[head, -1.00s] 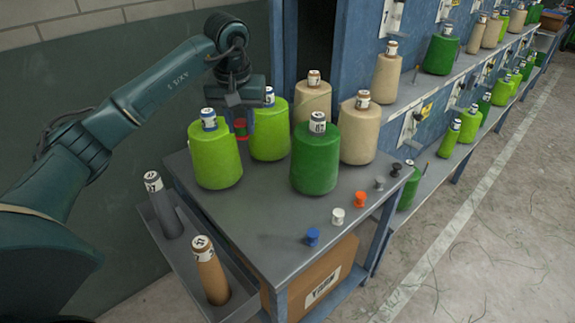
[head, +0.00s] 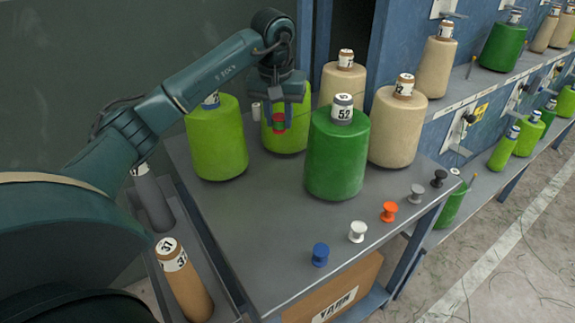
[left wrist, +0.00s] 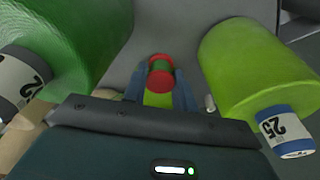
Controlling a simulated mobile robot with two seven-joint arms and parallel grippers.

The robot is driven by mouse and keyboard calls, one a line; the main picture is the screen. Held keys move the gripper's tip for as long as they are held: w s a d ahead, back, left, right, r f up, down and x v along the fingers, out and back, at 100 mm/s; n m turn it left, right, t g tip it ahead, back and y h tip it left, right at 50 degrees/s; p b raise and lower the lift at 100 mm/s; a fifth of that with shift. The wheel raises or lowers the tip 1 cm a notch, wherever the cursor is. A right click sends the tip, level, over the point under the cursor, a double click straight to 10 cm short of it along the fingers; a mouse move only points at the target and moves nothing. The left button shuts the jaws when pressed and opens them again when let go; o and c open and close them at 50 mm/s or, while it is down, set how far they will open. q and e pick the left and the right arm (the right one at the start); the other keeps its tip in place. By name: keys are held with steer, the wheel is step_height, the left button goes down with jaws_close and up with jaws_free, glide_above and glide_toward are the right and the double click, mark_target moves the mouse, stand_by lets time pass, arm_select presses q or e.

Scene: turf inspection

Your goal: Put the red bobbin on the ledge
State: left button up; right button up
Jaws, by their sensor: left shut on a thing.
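My left gripper (head: 278,114) points down over the table and is shut on the red bobbin (head: 278,124), which has red ends and a green middle. It hangs in front of the rear lime cone (head: 287,135), right of the front lime cone (head: 217,145) and left of the dark green cone (head: 338,155). In the left wrist view the red bobbin (left wrist: 160,72) sits between the fingers, above the grey top. A lower grey side ledge (head: 225,290) runs along the table's left side, bearing a brown tube and a grey tube. My right gripper is not in view.
Blue (head: 320,255), white (head: 357,232), orange (head: 389,212), grey (head: 417,193) and black (head: 439,178) bobbins line the front edge of the table (head: 270,215). Tan cones (head: 395,130) stand at the back right. The front left of the tabletop is clear.

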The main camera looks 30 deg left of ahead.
mark_target(281, 175)
arm_select(q)
step_height(281, 175, down, 14)
steer(key=shift+r+b, duration=0.15)
steer(key=shift+b, duration=0.15)
steer(key=o, duration=0.9)
steer(key=shift+o, duration=0.2)
